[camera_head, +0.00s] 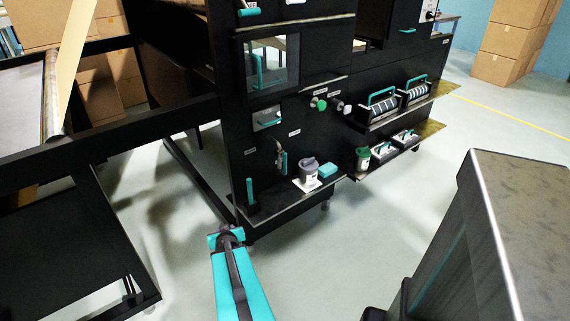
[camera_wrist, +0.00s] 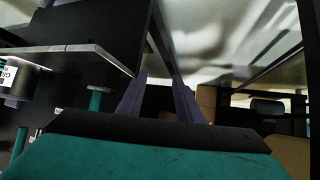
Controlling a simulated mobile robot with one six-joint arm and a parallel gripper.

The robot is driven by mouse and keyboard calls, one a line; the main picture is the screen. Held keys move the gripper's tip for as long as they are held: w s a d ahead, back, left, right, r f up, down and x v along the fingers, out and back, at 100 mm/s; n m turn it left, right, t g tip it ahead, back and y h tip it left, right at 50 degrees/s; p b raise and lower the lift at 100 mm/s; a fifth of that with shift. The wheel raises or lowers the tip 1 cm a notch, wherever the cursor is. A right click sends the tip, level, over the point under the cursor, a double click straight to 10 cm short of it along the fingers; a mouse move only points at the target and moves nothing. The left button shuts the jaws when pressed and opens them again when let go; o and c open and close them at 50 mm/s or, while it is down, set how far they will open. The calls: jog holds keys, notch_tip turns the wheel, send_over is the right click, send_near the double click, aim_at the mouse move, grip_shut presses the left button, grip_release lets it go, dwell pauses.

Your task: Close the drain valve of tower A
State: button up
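A small metal valve with a teal lever (camera_head: 284,163) is on the lower front of the black tower (camera_head: 225,95); the lever points about straight down. A separate upright teal handle (camera_head: 250,191) stands to its lower left. The labels are too small to read, so I cannot tell which is the drain valve or which tower is A. My gripper (camera_head: 226,238) is low in front of the tower, apart from both. In the wrist view my gripper (camera_wrist: 158,76) has its two fingers spread with nothing between them. A teal handle (camera_wrist: 96,102) shows left of the fingers there.
A lidded cup (camera_head: 308,172) and a teal block (camera_head: 327,171) sit on a low ledge by the valve. A metal-topped block (camera_head: 510,220) fills the right foreground. Open floor (camera_head: 345,235) lies in front.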

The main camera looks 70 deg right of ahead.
jog(key=s+d+r+m+h+b, duration=0.1)
jog(key=s+d+r+h, duration=0.1)
jog(key=s+d+r, duration=0.3)
jog(key=s+d+r+m+h+b, duration=0.1)
jog(key=s+d+r+h+b, duration=0.2)
jog(key=d, duration=0.5)
jog(key=m+t+h, duration=0.1)
jog(key=h, duration=0.2)
send_near(284, 162)
notch_tip(284, 162, down, 2)
jog(key=d, duration=0.1)
jog(key=shift+s+f, duration=0.1)
jog(key=shift+d, duration=0.15)
jog(key=x, duration=1.3)
jog(key=shift+d, duration=0.2)
